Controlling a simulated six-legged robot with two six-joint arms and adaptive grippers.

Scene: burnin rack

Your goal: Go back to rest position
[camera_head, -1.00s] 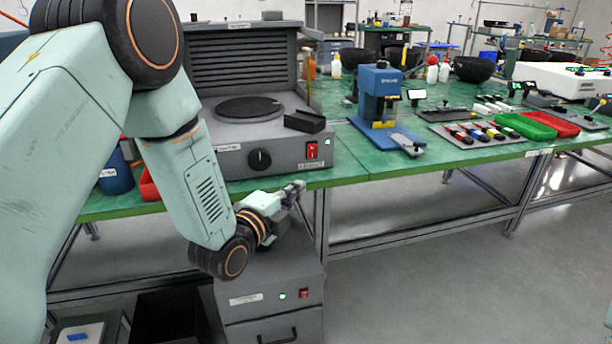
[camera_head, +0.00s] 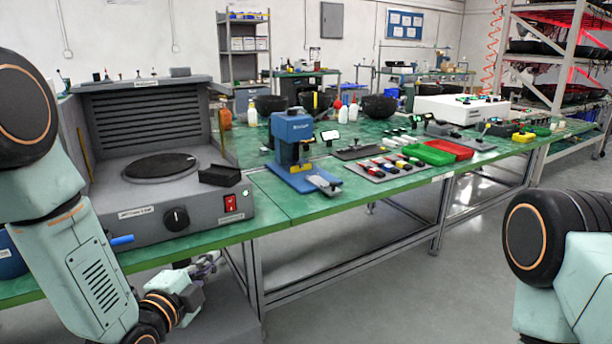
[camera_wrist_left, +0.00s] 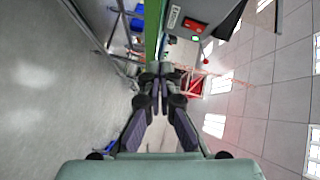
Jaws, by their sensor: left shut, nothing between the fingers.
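My left arm comes in from the left in the head view. Its gripper (camera_head: 208,266) is low, in front of the green bench's front edge, below the grey machine with the round black plate. In the left wrist view the left gripper (camera_wrist_left: 160,72) has its fingers together with nothing between them. My right arm shows only in part at the lower right of the head view; its gripper is out of the picture.
The green bench (camera_head: 262,222) carries a grey machine (camera_head: 140,211), a blue press (camera_head: 293,140), a green tray (camera_head: 428,154) and a red tray (camera_head: 449,148). A shelf rack (camera_head: 545,52) stands at the right. The floor (camera_head: 400,270) before the bench is clear.

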